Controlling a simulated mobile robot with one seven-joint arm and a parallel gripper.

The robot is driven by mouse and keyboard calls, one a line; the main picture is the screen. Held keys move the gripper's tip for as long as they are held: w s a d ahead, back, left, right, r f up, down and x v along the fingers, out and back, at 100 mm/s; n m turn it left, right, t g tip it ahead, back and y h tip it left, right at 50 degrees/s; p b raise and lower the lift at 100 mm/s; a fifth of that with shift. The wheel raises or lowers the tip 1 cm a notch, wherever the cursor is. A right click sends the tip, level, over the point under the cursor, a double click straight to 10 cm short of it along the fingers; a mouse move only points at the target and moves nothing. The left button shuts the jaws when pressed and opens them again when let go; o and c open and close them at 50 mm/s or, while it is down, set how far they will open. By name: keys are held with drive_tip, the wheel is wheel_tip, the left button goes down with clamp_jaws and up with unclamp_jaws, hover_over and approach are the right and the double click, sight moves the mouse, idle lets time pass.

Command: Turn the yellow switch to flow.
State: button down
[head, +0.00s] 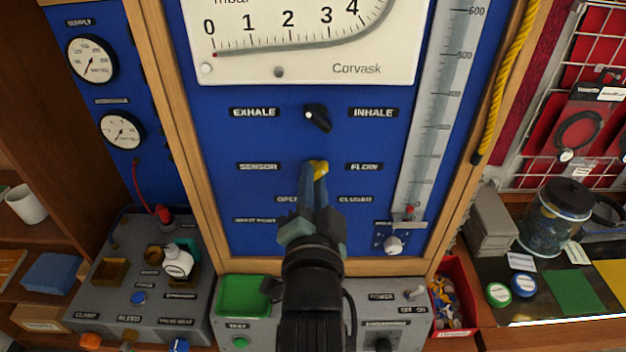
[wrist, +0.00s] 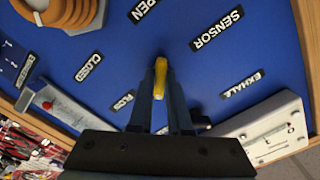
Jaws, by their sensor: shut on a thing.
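The yellow switch (head: 319,168) is on the blue panel between the SENSOR label (head: 258,167) and the FLOW label (head: 363,167). In the head view its visible yellow end leans slightly right of upright; its lower part is hidden by my gripper. My gripper (head: 315,180) reaches up from below and is shut on the switch. In the wrist view the yellow switch (wrist: 159,78) shows between the two dark fingertips (wrist: 161,72), with a finger on each side.
A black knob (head: 318,117) sits just above, between EXHALE and INHALE. OPEN and CLOSED labels flank my gripper below. A clear vertical scale tube (head: 435,110) stands at the right. A grey box with a green tray (head: 243,296) is below the panel.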

drive_tip(key=c, duration=0.9)
unclamp_jaws()
drive_tip(key=shift+o, duration=0.2)
drive_tip(key=shift+s, duration=0.1)
drive_tip(key=shift+s+f, duration=0.15)
drive_tip(key=shift+s, duration=0.2)
drive_tip(key=s, duration=1.2)
drive_tip(key=shift+p, duration=0.35)
drive_tip(key=shift+r, duration=0.25)
